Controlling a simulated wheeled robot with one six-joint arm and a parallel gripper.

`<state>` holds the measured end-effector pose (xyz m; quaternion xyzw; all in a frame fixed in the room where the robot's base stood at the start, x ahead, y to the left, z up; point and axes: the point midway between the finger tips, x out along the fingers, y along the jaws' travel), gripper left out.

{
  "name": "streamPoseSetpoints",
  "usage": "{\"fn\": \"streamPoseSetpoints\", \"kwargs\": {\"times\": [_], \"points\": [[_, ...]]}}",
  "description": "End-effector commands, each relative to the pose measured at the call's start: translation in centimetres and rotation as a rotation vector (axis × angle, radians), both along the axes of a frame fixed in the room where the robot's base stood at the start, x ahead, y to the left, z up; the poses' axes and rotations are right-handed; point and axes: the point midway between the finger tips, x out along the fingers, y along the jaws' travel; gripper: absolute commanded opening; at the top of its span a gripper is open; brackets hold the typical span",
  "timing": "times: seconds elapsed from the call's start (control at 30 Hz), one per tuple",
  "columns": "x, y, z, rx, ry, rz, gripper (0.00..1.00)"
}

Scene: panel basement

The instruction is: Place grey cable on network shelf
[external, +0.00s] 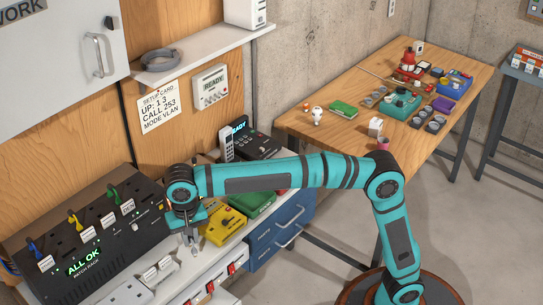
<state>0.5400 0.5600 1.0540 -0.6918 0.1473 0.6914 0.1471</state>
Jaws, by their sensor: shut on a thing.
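A coiled grey cable (160,60) lies on the white wall shelf (205,48), towards its left end. My gripper (193,251) points down over the bench, right of the black patch rack and well below the shelf. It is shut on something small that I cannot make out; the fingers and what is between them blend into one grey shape. The grey coil is apart from my gripper.
The black patch rack (95,245) reads "ALL OK" and carries blue, yellow and green plugs. A yellow box (222,227), a green box (252,204) and a phone (254,143) stand near my arm. A white device (244,12) sits at the shelf's right end.

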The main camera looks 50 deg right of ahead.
Motion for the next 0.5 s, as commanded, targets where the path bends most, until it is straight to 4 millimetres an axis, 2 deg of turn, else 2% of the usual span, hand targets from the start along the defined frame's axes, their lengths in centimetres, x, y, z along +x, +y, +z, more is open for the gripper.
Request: {"fn": "streamPoseSetpoints", "kwargs": {"times": [0.3,0.5], "points": [[0.0,-0.1,-3.7,-0.002,0.001,0.000,0.00],[0.0,0.0,-3.8,0.000,0.000,0.000,0.00]]}}
